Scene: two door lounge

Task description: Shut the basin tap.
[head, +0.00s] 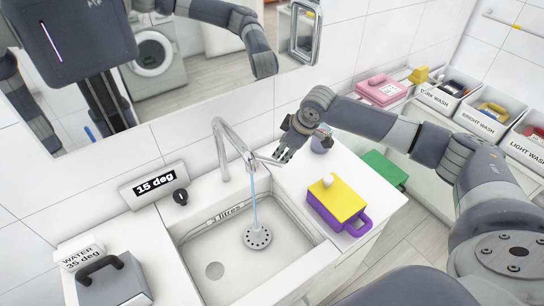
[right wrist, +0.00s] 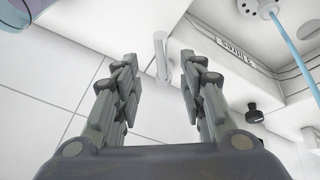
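The basin tap (head: 222,150) is a grey curved spout at the back of the white basin (head: 190,258). A thin blue stream of water (head: 254,205) runs from it to the drain; the stream also shows in the right wrist view (right wrist: 292,48). A pale lever (head: 268,160) sticks out to the right of the spout's end. My right gripper (head: 281,157) is close to the lever's tip. In the right wrist view its fingers (right wrist: 160,95) are open, with a pale rod, seemingly the lever, between and beyond them. Contact cannot be told. My left gripper is not directly in view.
A purple box with a yellow top (head: 338,200) stands right of the basin. A "15 deg" sign (head: 155,188) and black knob (head: 180,197) are behind it. A grey handled block (head: 112,282) is front left. Labelled wash bins (head: 482,122) stand right.

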